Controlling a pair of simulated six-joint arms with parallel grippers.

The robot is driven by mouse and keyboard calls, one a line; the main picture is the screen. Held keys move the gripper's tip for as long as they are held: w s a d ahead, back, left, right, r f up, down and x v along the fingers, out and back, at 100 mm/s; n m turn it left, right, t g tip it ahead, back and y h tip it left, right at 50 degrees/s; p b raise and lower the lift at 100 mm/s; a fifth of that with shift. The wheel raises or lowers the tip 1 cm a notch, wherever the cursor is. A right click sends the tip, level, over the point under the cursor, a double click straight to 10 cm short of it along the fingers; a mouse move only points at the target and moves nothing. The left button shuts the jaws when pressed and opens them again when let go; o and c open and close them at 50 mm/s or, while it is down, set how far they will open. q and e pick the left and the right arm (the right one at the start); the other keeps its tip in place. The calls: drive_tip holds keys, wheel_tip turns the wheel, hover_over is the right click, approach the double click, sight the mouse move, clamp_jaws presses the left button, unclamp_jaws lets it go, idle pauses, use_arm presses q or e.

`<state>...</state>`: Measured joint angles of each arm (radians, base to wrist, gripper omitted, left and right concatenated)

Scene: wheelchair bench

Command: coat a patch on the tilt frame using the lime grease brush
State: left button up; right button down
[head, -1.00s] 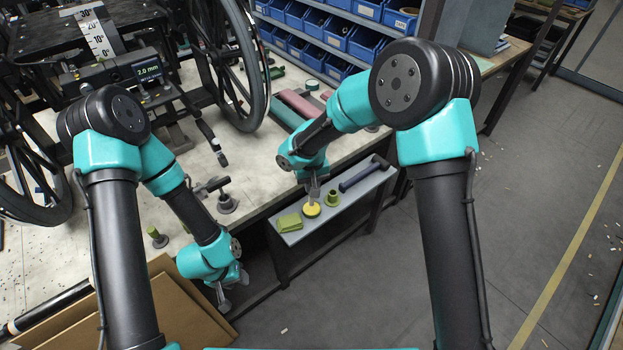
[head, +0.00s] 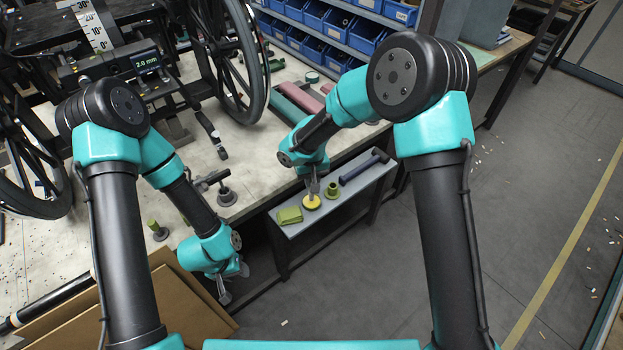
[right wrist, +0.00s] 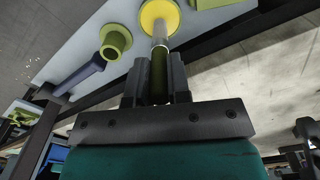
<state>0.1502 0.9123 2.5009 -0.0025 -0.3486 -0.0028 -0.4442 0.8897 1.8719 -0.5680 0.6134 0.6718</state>
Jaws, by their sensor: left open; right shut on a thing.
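My right gripper (right wrist: 158,78) is shut on the brush, whose lime-green handle (right wrist: 159,68) shows between the fingers in the right wrist view. Its pale ferrule (right wrist: 159,36) points at a round yellow pad or pot (right wrist: 160,15); whether they touch I cannot tell. In the head view the right gripper (head: 313,184) is just above that yellow round (head: 312,202) on the narrow grey side shelf. My left gripper (head: 225,292) is open and empty, low in front of the bench. A black frame with a tilt scale (head: 97,30) stands at the upper left; no patch can be made out.
A green folded cloth (head: 289,215), an olive flanged cylinder (head: 332,190) and a dark blue handled tool (head: 364,168) share the shelf. Wheelchair wheels (head: 237,70) stand on the bench. Blue bins (head: 335,25) are behind. Cardboard (head: 165,308) lies at lower left.

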drive_tip(key=shift+f, duration=0.45)
idle(0.5)
idle(0.5)
drive_tip(key=shift+r, duration=3.55)
drive_tip(key=c, duration=1.6)
unclamp_jaws()
clamp_jaws()
